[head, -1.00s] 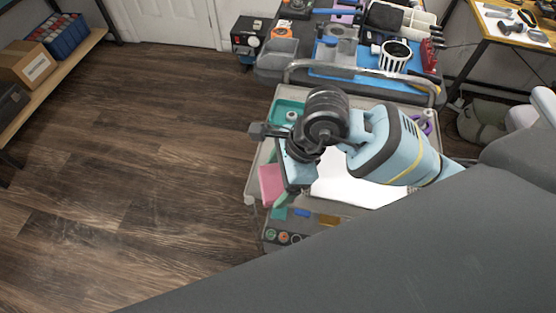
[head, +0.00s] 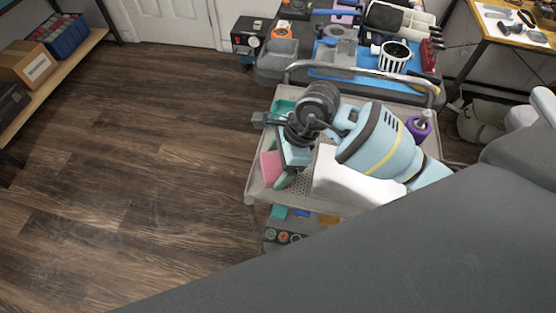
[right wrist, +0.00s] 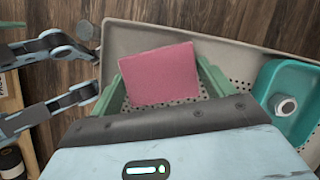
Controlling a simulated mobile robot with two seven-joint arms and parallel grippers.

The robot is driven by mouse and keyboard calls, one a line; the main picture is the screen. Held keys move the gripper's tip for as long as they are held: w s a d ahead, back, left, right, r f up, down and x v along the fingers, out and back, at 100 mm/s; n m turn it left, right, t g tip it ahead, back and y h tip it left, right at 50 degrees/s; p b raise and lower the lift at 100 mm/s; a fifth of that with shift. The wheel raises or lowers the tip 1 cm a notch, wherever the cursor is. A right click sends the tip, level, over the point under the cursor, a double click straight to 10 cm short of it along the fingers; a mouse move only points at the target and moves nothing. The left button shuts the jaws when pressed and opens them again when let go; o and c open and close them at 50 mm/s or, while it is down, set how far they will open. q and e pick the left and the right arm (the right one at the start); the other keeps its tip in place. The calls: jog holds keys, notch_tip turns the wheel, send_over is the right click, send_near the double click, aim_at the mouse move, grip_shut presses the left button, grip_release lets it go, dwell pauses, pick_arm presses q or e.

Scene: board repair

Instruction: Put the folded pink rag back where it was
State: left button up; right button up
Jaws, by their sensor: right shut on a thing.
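The folded pink rag (head: 269,169) is at the left side of the grey cart's perforated top (head: 300,184). My right gripper (head: 281,176) is shut on it, and the wrist covers part of it in the head view. In the right wrist view the rag (right wrist: 160,73) sits between the two green fingers (right wrist: 163,90), flat and square, over the cart top (right wrist: 125,38). I cannot tell whether it touches the surface.
A teal tray (right wrist: 285,128) holding a small round item lies beside the rag on the cart top. A purple thing (head: 418,127) stands at the cart's right side. A metal handle (head: 350,70) borders the back. A crowded worktop (head: 275,68) stands behind. Floor (head: 130,160) to the left is clear.

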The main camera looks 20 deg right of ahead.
jog(key=shift+f, duration=0.1)
jog(key=o, duration=0.9)
jog(key=v, duration=1.2)
